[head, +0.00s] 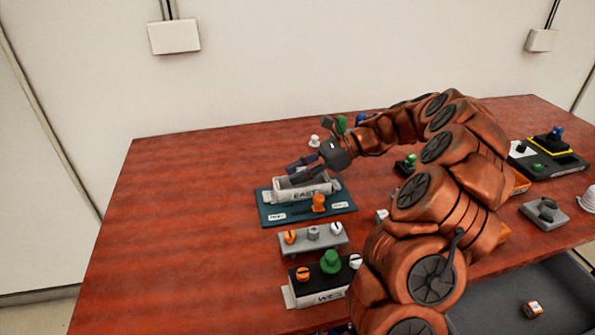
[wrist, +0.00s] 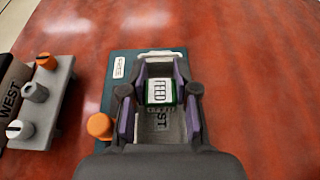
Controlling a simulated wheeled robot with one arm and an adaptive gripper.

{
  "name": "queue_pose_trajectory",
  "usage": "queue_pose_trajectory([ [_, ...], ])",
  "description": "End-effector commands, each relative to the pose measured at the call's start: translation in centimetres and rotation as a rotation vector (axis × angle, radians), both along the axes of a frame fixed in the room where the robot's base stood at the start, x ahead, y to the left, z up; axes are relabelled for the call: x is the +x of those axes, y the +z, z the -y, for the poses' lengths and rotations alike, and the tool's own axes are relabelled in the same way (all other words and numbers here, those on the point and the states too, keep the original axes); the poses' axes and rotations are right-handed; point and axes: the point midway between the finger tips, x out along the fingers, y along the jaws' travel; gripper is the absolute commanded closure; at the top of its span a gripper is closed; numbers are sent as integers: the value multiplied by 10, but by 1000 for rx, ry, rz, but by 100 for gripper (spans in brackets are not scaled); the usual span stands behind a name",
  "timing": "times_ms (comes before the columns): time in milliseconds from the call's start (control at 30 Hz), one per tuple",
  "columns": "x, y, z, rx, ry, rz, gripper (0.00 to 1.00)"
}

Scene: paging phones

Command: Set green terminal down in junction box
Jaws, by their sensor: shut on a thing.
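My gripper (head: 303,170) is over the light grey junction box (head: 333,186) marked EAST, which stands on a teal base plate (head: 270,216). In the wrist view my purple-padded fingers (wrist: 160,93) are shut on the green terminal (wrist: 161,91), which has a white label reading FEED. The terminal is over or inside the box's open cavity; I cannot tell whether it touches the floor. The box's pale far rim (wrist: 162,55) shows beyond it. In the head view the terminal is not clearly visible at my gripper.
An orange knob (head: 319,203) stands on the plate, close to the box. A grey strip with knobs (head: 312,239) and a black-topped box marked WEST (head: 318,292) sit in front. An open grey drawer (head: 500,305) is at lower right. The table's left side is clear.

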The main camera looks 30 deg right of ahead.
Motion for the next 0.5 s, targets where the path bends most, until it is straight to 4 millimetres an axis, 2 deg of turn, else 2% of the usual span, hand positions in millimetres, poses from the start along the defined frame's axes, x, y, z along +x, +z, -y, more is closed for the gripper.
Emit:
queue_pose_trajectory([
  [500, 0, -7, 0, 0, 0, 0, 98],
])
